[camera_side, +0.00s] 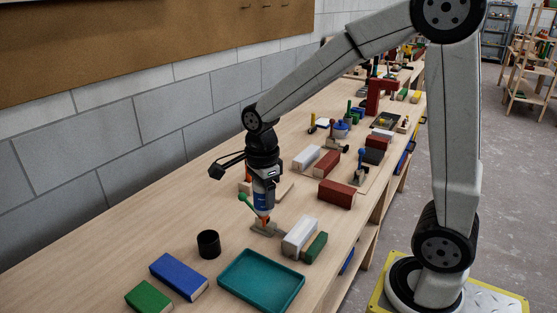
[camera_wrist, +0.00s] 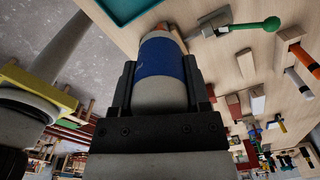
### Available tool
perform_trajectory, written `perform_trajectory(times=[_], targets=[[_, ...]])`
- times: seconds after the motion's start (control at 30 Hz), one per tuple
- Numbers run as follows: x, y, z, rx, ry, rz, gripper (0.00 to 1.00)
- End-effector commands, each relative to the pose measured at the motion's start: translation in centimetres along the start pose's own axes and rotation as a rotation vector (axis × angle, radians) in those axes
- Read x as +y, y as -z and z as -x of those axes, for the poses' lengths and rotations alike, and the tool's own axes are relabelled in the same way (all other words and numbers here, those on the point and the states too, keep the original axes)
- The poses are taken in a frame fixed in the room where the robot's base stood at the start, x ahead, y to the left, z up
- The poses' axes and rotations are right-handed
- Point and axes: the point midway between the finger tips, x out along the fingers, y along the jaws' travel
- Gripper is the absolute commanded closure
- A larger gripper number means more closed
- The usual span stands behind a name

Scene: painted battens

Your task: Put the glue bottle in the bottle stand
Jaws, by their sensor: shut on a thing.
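The glue bottle (camera_side: 262,200) has a pale body, a blue label and an orange nozzle. My gripper (camera_side: 262,176) is shut on it and holds it roughly upright with the nozzle down. In the wrist view the bottle (camera_wrist: 163,62) sits between both fingers of my gripper (camera_wrist: 160,85). A black round open cup (camera_side: 208,244), which looks like the bottle stand, stands on the bench left of and nearer than the bottle. It does not show in the wrist view.
A teal tray (camera_side: 262,280), a blue block (camera_side: 179,276) and a green block (camera_side: 148,297) lie in front. White (camera_side: 300,236) and dark green (camera_side: 316,246) blocks lie right. Bench left of the cup is clear.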

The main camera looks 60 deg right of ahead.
Motion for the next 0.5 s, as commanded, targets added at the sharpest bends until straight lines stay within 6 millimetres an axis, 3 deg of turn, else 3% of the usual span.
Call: perform_trajectory(times=[0.2, 0.5], targets=[[0.1, -3.1, -0.1, -0.001, 0.000, 0.207, 0.98], [0.1, -3.9, -0.1, -0.001, 0.000, 0.259, 0.98]])
